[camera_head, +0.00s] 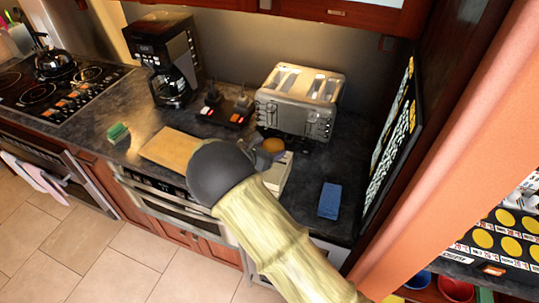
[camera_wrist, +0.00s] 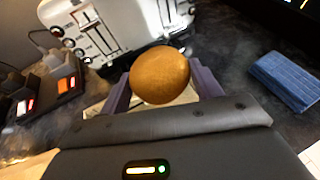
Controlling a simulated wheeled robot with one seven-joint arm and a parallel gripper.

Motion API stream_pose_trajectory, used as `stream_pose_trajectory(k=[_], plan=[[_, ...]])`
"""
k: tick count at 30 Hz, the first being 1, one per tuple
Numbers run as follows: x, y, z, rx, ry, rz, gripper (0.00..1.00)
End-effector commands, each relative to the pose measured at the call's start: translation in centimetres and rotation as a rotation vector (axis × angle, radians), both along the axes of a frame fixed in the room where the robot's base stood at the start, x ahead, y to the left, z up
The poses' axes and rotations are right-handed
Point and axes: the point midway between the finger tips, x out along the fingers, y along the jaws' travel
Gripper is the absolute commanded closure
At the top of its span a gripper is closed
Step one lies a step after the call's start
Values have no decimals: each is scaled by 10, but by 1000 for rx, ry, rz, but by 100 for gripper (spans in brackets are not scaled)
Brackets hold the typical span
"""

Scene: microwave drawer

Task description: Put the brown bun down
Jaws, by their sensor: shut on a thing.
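The brown bun (camera_wrist: 160,75) is round and sits between the two purple-grey fingers of my gripper (camera_wrist: 163,90) in the wrist view. My gripper is shut on it, one finger on each side. In the head view the bun (camera_head: 272,146) shows just beyond my dark wrist, in front of the toaster. A pale, flat thing (camera_head: 279,172) lies under and beside the gripper, mostly hidden by my arm. I cannot tell whether the bun touches it.
A silver toaster (camera_head: 300,98) stands behind the bun. A blue sponge or cloth (camera_head: 329,200) lies to the right. A wooden board (camera_head: 170,148) lies to the left, with a coffee maker (camera_head: 168,60) farther back. Dark counter is clear around the blue thing.

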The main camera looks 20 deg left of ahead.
Motion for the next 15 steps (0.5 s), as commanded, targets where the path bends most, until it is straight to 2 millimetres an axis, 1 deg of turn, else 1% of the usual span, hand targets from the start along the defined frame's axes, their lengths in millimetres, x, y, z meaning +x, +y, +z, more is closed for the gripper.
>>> stream_pose_trajectory(k=[3, 6, 9, 15], plan=[[0, 0, -17, -5, 2, 1, 59], [0, 0, -28, -3, 1, 1, 59], [0, 0, -32, 0, 0, 0, 59], [0, 0, -32, 0, 0, 0, 59]])
